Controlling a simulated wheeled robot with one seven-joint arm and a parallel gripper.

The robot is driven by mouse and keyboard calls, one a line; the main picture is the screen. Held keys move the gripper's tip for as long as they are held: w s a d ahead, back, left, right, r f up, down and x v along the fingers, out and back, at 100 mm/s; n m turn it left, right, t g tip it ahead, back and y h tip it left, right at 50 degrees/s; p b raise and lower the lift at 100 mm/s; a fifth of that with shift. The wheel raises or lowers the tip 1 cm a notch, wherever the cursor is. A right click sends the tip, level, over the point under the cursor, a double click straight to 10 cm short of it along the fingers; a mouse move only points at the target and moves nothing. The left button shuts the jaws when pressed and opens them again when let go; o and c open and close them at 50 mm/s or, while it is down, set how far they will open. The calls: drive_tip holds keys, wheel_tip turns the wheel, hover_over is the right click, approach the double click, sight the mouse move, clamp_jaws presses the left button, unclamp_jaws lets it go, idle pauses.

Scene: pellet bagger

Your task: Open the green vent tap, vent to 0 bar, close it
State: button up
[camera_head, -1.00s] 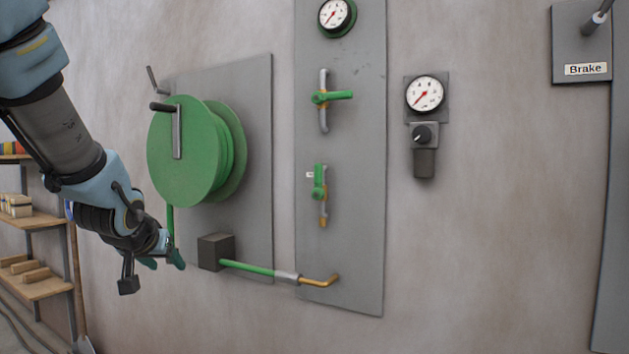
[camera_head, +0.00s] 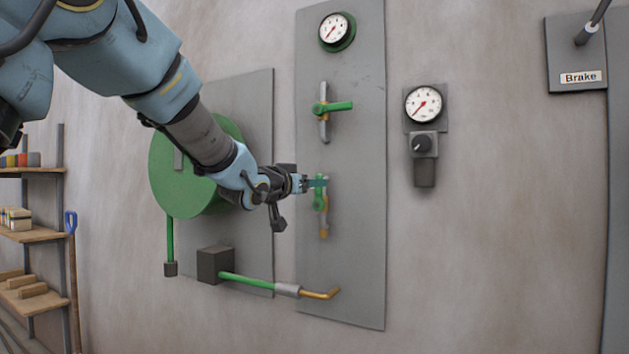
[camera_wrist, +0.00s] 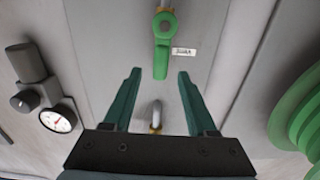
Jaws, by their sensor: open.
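The lower green tap (camera_head: 318,200) is on the grey panel, its lever upright in line with its pipe. In the wrist view, upside down, its green lever (camera_wrist: 161,60) hangs between the fingertips beside a small white label (camera_wrist: 183,51), too small to read. My gripper (camera_head: 321,183) is open at this lever; its fingers (camera_wrist: 159,72) appear one on each side of the lever end, with gaps. It partly hides the lever in the head view. The upper green tap (camera_head: 325,108) has its lever crosswise. The panel's green-rimmed gauge (camera_head: 337,32) has its needle toward the lower left.
A green reel (camera_head: 180,185) stands left of the panel, partly behind my arm. A hose (camera_head: 247,280) runs from a dark box (camera_head: 214,266) to a brass elbow. A regulator with gauge (camera_head: 423,104) is right of the panel. Shelves (camera_head: 32,235) stand far left.

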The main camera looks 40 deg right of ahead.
sight(319, 191)
drive_tip(key=shift+x, duration=1.45)
clamp_jaws()
idle(0.4)
